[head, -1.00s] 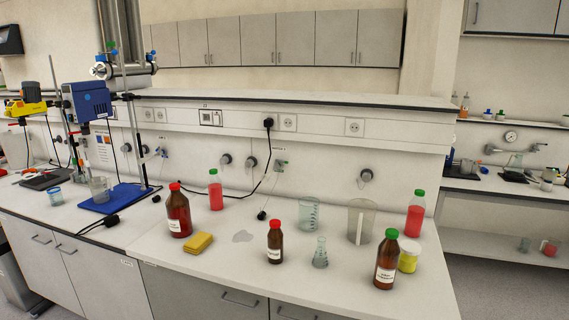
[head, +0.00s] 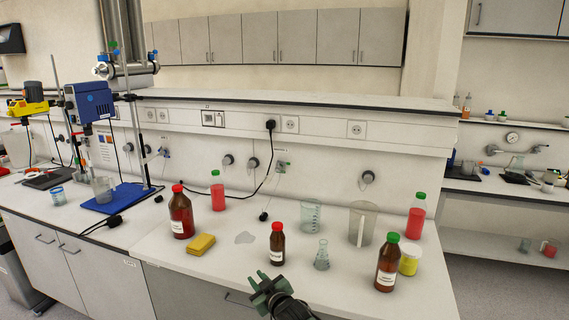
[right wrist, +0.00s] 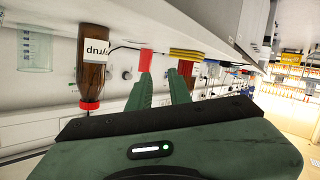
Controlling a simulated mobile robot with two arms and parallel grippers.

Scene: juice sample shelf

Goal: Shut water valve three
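Several grey round valve knobs are on the wall panel behind the bench in the head view: a left one (head: 228,160), one beside it (head: 253,163) and one further right (head: 367,177). A green-marked fitting (head: 281,167) sits between them. I cannot tell which is valve three. My right gripper (head: 262,284) is low at the bench's front edge, well away from the wall knobs. In the right wrist view its two green fingers (right wrist: 160,78) stand apart with nothing between them. My left gripper is out of view.
On the bench stand brown bottles (head: 181,214) (head: 277,246) (head: 387,265), pink bottles (head: 217,192) (head: 416,218), beakers (head: 310,214) (head: 361,225), a flask (head: 321,256), a yellow jar (head: 409,261) and a yellow sponge (head: 201,244). A black cable (head: 262,185) hangs down the wall.

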